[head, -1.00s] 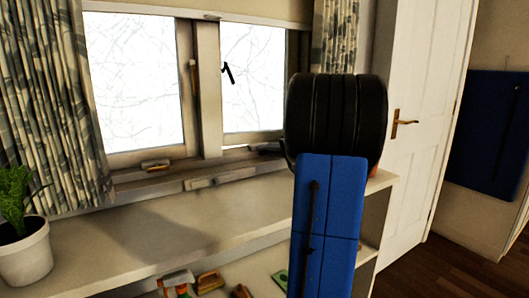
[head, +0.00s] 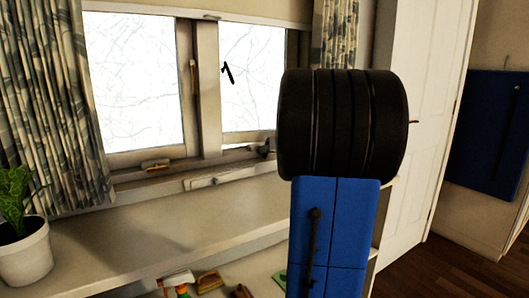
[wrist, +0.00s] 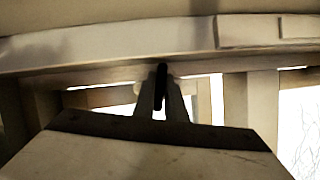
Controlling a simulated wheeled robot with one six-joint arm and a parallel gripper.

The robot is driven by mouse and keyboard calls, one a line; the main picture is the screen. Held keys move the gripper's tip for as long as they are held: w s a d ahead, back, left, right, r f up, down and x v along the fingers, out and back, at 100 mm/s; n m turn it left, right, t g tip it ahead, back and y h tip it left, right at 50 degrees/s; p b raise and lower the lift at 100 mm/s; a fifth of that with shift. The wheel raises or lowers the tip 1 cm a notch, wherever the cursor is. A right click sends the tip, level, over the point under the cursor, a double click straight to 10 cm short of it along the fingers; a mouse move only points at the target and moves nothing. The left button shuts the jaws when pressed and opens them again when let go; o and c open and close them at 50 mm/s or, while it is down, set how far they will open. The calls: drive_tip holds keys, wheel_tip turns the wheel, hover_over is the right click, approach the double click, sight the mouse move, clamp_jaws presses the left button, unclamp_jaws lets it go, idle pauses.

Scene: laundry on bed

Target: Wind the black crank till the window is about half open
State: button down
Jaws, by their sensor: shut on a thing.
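In the wrist view, my gripper (wrist: 160,98) has its two grey fingers closed on a narrow black upright piece, the black crank (wrist: 161,74). In the head view my own arm hides most of the gripper, and only a small dark shape shows at the sill beside the arm; I cannot tell whether it is crank or finger. The window (head: 252,80) stands behind the shelf, with a left and a right pane. How far it stands open is hard to tell from here.
A white shelf (head: 150,235) runs below the window, its middle top bare. A potted plant (head: 24,250) stands at its left end. Patterned curtains (head: 55,110) hang on both sides. Several small items, one a spray bottle (head: 178,281), lie below. A white door (head: 428,100) is at the right.

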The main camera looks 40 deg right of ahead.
drive_tip(key=shift+r+n+h, duration=0.15)
drive_tip(key=shift+n+h, duration=0.45)
drive_tip(key=shift+n, duration=0.2)
drive_tip(key=c, duration=1.8)
unclamp_jaws()
drive_tip(key=shift+a, duration=0.1)
drive_tip(key=v, duration=1.7)
drive_tip(key=shift+a+r, duration=0.15)
drive_tip(key=shift+r, duration=0.05)
drive_tip(key=shift+a, duration=0.1)
